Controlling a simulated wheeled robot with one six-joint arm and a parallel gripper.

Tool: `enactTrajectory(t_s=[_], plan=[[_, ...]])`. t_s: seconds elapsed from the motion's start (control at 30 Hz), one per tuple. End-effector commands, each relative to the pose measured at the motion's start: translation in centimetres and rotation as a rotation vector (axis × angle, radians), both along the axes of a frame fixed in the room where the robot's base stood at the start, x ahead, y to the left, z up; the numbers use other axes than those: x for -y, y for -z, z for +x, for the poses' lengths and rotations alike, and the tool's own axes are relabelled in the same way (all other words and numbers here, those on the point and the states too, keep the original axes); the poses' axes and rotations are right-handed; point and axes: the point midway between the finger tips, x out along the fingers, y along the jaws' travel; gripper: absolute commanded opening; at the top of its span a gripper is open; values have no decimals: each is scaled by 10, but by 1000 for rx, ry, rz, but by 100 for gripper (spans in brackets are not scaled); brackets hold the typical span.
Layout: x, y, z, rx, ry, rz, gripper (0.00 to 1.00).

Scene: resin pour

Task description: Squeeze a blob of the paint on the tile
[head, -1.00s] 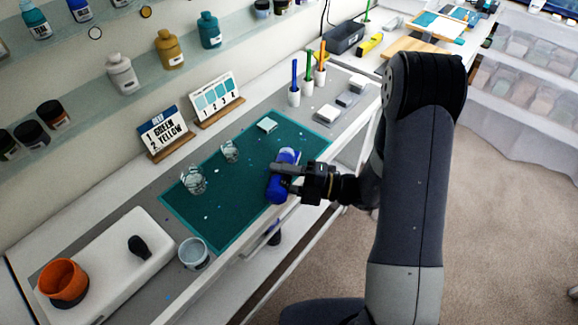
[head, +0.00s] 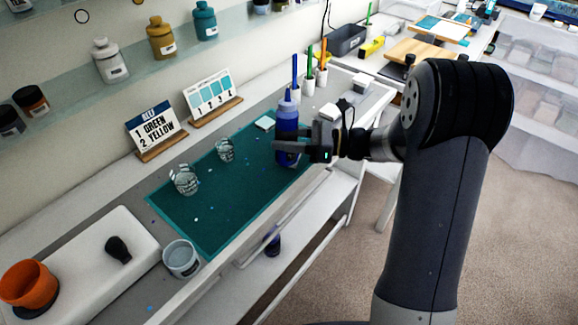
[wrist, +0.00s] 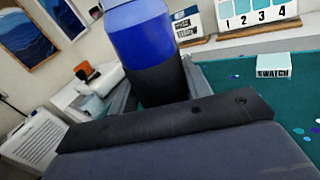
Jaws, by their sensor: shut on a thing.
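My gripper (head: 290,150) is shut on a blue paint bottle (head: 287,122) and holds it roughly upright, nozzle up, over the right end of the teal mat (head: 215,225). The bottle's blue and dark body fills the top middle of the wrist view (wrist: 148,48), where its top is cut off. The small white swatch tile (head: 265,123) lies flat on the mat's far edge, left of the bottle and apart from it. The tile also shows in the wrist view (wrist: 273,62), at the right, with its lettered side visible.
Two clear cups (head: 184,180) (head: 225,150) stand on the mat. Pen holders (head: 307,87) and white blocks (head: 330,110) are at the right. A clear tub (head: 181,258) stands front left.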

Motion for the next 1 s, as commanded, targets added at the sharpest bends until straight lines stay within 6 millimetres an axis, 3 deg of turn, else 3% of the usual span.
enactTrajectory(t_s=[0.03, 0.2, 0.5, 0.77, 1.0], plan=[[1, 8, 5, 58, 0, -7, 30], [2, 6, 15, 175, 1, -24, 30], [2, 2, 15, 177, 1, -24, 30], [2, -18, 15, 176, 1, -24, 30], [2, -17, 15, 175, 1, -24, 30]])
